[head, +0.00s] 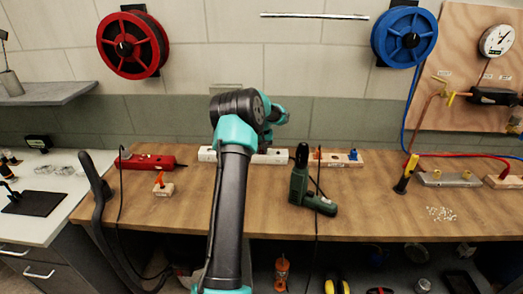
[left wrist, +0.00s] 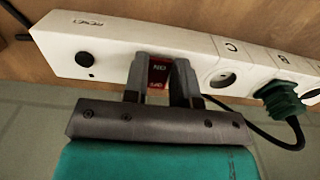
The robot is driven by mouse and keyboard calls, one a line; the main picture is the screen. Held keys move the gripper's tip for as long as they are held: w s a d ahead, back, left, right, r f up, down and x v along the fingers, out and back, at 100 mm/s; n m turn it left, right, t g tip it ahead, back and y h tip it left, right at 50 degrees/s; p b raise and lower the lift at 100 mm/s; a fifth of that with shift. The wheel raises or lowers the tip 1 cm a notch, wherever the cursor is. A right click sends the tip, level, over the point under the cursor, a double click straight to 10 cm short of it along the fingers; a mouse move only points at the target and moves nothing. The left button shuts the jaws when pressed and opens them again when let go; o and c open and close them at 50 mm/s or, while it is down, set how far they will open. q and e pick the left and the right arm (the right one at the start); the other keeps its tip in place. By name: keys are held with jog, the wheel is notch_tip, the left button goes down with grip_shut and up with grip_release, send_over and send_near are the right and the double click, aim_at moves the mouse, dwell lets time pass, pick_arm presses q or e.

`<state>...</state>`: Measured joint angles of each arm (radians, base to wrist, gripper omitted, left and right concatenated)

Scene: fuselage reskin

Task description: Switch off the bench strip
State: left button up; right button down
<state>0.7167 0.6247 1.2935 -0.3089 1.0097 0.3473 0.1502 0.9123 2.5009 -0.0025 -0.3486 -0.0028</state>
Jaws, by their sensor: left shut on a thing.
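The bench strip (head: 206,154) is a long white bar lying at the back of the wooden bench. My left arm covers part of it in the head view. In the left wrist view the strip (left wrist: 112,32) crosses the top, with a red rocker switch (left wrist: 158,74) whose lettering looks upside down. My left gripper (left wrist: 161,66) is at the strip, its two fingers one on each side of the switch and shut on it. The fingertips are hidden from the head camera behind my wrist. My right gripper is not in view.
A green plug (left wrist: 285,99) with a black cable sits in a strip socket. A red tool (head: 146,162) lies left of the strip, a green drill (head: 300,185) stands to the right. A small block with an orange part (head: 163,187) is nearby. The front bench middle is clear.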

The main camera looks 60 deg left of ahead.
pick_arm(q)
jog(key=shift+c, duration=1.4)
jog(key=shift+w+a+r+g+h, duration=0.1)
jog(key=shift+a+g+h, duration=0.05)
jog(key=shift+g+h, duration=0.4)
jog(key=shift+w+a+r+g+h, duration=0.15)
jog(key=shift+g+h, duration=0.2)
jog(key=shift+h, duration=0.3)
jog(key=o, duration=0.9)
jog(key=shift+v, duration=5.95)
